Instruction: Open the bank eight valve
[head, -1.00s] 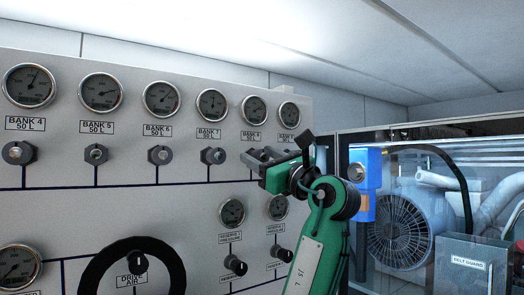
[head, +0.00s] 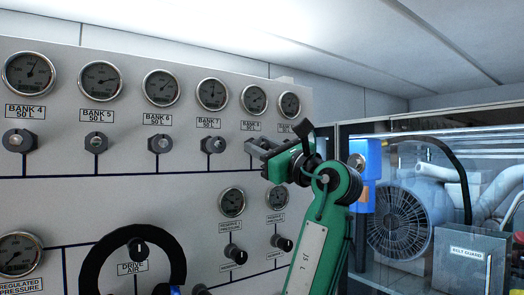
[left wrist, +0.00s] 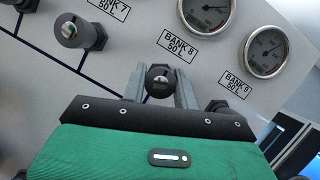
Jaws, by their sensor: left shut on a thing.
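The bank 8 valve is a dark round knob (left wrist: 158,82) below the BANK 8 label (left wrist: 177,46) in the left wrist view. My left gripper (head: 258,152) reaches it from the right in the head view, its green body below the bank 8 gauge (head: 254,99). In the left wrist view the grey fingers (left wrist: 160,88) stand on both sides of the knob and are shut on it. My right gripper is not in view.
Similar valves stand in a row to the left, including the bank 7 valve (head: 214,145). Gauges line the panel above. Glazed machinery with a fan (head: 398,222) stands at right.

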